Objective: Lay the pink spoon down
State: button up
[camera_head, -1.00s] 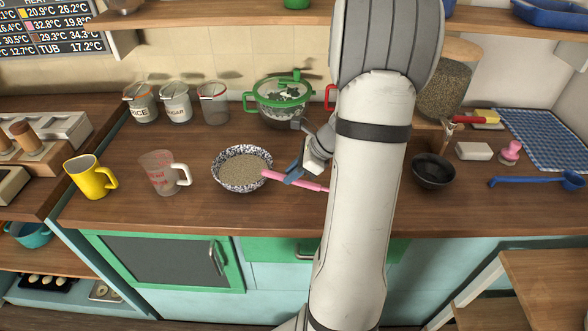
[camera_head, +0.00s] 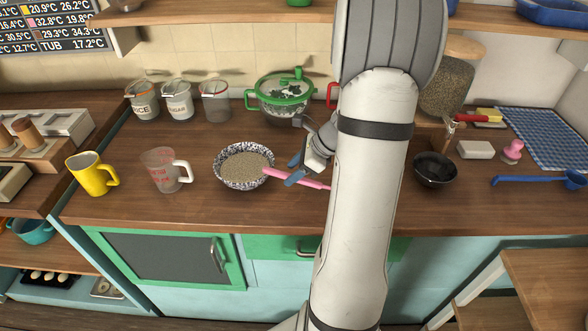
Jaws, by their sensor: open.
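The pink spoon (camera_head: 310,181) lies on the wooden counter just right of the speckled bowl. Its left end reaches the bowl's right rim, and its right end is hidden behind my arm. I cannot tell whether it touches the rim. My gripper (camera_head: 293,171) is open, with its blue fingers spread around the spoon's left part, close above the counter. The speckled bowl (camera_head: 218,179) holds grainy tan contents.
A clear measuring cup (camera_head: 160,170) and a yellow mug (camera_head: 90,175) stand left of the bowl. A green-lidded pot (camera_head: 283,101) stands behind. A black bowl (camera_head: 434,170) and a blue ladle (camera_head: 535,181) are at the right. The counter's front strip is clear.

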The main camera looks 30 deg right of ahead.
jog(key=v, duration=0.7)
jog(key=shift+s+d+r, duration=0.2)
jog(key=shift+r, duration=0.1)
jog(key=shift+a, duration=0.15)
dwell(0.4)
jog(key=s+a+r+n+h, duration=0.3)
jog(key=s+a+n, duration=0.3)
jog(key=a+n, duration=0.3)
jog(key=s+a+r+n+g+h, duration=0.1)
jog(key=s+a+r+n+h, duration=0.2)
jog(key=s+a+n, duration=0.3)
jog(key=a+n, duration=0.4)
jog(key=n, duration=0.6)
jog(key=shift+s+a, duration=0.3)
jog(key=shift+r, duration=0.1)
